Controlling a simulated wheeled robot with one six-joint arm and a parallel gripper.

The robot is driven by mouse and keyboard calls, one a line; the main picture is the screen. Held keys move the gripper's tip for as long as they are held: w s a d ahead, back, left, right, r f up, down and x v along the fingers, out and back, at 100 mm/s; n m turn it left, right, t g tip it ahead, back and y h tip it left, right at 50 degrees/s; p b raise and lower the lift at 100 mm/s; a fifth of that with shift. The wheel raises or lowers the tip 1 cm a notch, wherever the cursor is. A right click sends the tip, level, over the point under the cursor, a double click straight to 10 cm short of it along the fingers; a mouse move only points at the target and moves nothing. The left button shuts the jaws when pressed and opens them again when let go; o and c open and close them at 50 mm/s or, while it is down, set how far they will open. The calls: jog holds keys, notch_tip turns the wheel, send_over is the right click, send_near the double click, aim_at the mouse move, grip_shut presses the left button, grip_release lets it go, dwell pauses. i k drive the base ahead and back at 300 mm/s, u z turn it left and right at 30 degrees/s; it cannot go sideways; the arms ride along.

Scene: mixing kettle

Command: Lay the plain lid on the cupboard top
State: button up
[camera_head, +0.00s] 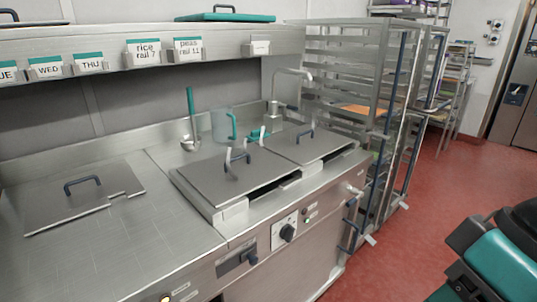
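Two flat steel lids with dark handles lie over the kettle unit: a left lid (225,172) and a right lid (312,146). Both have straight edges, and a dark gap shows below their front edges. A third steel lid (88,192) with a dark handle lies flat on the steel top (120,258) at left; its right front edge has a notch. Which lid is the plain one is not marked. The left steel top seems to be the cupboard top. My teal and black arm shows at the lower right, apart from all lids; my gripper's fingertips are not in view.
A ladle (190,120), a clear jug (222,126) and a tap (292,75) stand behind the lids. A rack (345,75) stands right. Red floor (425,190) is clear.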

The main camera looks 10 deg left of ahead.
aim_at(116, 247)
jog(key=u, duration=0.15)
jog(key=i, duration=0.85)
jog(key=u, duration=0.65)
jog(key=i, duration=0.45)
jog(key=u, duration=0.25)
